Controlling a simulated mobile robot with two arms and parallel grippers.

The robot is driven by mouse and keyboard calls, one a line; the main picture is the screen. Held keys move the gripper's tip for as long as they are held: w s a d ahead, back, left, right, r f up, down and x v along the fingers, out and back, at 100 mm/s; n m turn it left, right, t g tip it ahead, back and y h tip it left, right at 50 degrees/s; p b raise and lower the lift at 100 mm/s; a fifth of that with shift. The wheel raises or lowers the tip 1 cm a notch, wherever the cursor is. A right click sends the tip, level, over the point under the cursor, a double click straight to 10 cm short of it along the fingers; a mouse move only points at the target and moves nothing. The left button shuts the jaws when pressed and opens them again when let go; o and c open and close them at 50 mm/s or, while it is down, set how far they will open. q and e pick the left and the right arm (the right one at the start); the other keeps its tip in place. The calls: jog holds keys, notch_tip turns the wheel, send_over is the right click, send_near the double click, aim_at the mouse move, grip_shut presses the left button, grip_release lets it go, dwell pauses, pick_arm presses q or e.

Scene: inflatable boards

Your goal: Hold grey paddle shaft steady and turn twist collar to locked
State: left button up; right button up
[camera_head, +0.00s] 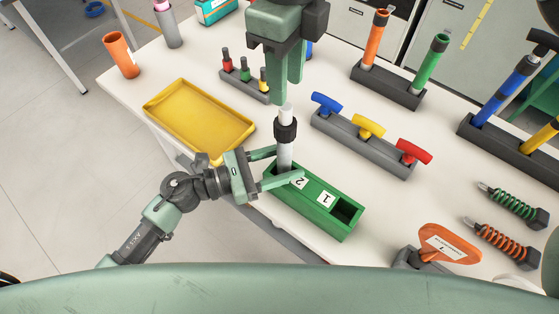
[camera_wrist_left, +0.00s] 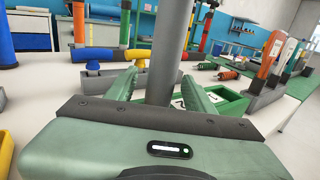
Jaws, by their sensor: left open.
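The paddle shaft (camera_head: 285,156) stands upright in the slot marked 2 of the green block (camera_head: 341,228). It is pale grey, with a black ribbed twist collar (camera_head: 285,131) near its upper part and a white tip above. My left gripper (camera_head: 288,165) is open, with its fingers on either side of the shaft below the collar. In the left wrist view the grey shaft (camera_wrist_left: 167,55) rises between the two fingers (camera_wrist_left: 163,88), with visible gaps. My right gripper (camera_head: 288,92) points down over the shaft's tip, its fingers apart and above the collar.
A yellow tray (camera_head: 200,117) lies left of the block. A rack with blue, yellow and red T-handles (camera_head: 362,142) stands to the right. A small rack with coloured pegs (camera_head: 246,82) is behind. An orange paddle (camera_head: 447,243) and springs (camera_head: 508,241) lie at right.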

aim_at(286, 122)
pick_arm(q)
grip_shut()
pick_arm(e)
jog(key=o, duration=0.5)
jog(key=n, duration=0.5)
jog(key=shift+r, duration=0.2)
jog(key=n, duration=0.4)
jog(key=shift+a+r+n, duration=0.1)
jog(key=shift+r+n, duration=0.1)
jog(key=shift+n, duration=0.2)
jog(key=n, duration=0.4)
jog(key=shift+w+r, duration=0.1)
jog(key=shift+r, duration=0.05)
jog(key=n, duration=0.3)
jog(key=shift+r, duration=0.15)
notch_tip(286, 122, down, 12)
